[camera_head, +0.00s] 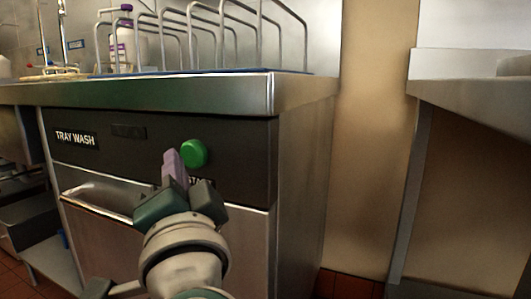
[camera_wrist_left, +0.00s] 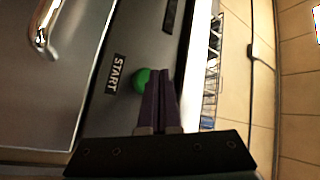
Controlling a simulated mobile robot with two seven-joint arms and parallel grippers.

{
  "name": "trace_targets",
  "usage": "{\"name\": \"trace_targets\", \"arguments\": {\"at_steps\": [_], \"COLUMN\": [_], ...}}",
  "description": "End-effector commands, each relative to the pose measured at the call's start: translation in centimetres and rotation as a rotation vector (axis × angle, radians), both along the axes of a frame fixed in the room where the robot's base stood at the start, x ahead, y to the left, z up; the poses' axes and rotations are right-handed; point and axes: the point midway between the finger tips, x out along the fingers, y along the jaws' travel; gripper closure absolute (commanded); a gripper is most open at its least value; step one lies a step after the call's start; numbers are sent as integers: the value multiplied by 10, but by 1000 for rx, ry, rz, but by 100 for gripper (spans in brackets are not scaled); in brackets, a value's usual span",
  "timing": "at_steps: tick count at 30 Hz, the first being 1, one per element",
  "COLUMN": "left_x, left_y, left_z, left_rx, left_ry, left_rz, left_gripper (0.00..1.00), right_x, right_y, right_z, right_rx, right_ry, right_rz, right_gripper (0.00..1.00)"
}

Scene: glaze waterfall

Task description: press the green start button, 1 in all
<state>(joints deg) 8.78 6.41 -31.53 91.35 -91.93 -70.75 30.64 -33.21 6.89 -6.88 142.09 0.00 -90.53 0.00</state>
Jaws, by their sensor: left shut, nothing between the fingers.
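The round green start button (camera_head: 193,153) sits on the dark front panel of the tray-wash machine, above a START label that my gripper partly covers in the head view. My left gripper (camera_head: 173,158) is shut and empty, its purple fingertips just left of and below the button in that view. In the left wrist view the green button (camera_wrist_left: 141,80) shows partly behind the shut fingers (camera_wrist_left: 162,75), beside the START label (camera_wrist_left: 115,73). I cannot tell whether the fingertips touch the panel or button. My right gripper is in neither view.
The machine's steel top (camera_head: 180,94) carries a wire rack (camera_head: 205,40) and a white bottle with a purple cap (camera_head: 125,45). A bar handle (camera_head: 95,204) runs across the door below the panel. Another steel counter (camera_head: 475,95) stands at the right, beyond a gap.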

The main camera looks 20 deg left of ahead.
Motion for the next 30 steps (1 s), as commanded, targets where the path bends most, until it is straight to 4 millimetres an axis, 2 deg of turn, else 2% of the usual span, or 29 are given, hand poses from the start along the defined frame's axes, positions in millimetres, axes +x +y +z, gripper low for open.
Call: {"name": "trace_targets", "arguments": {"at_steps": [30], "left_x": [9], "left_y": [-1], "left_z": [0], "left_rx": [0], "left_ry": [0], "left_rz": [0], "left_gripper": [100], "right_x": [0], "right_y": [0], "right_z": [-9], "right_rx": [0], "right_ry": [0], "right_rz": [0], "right_gripper": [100]}}
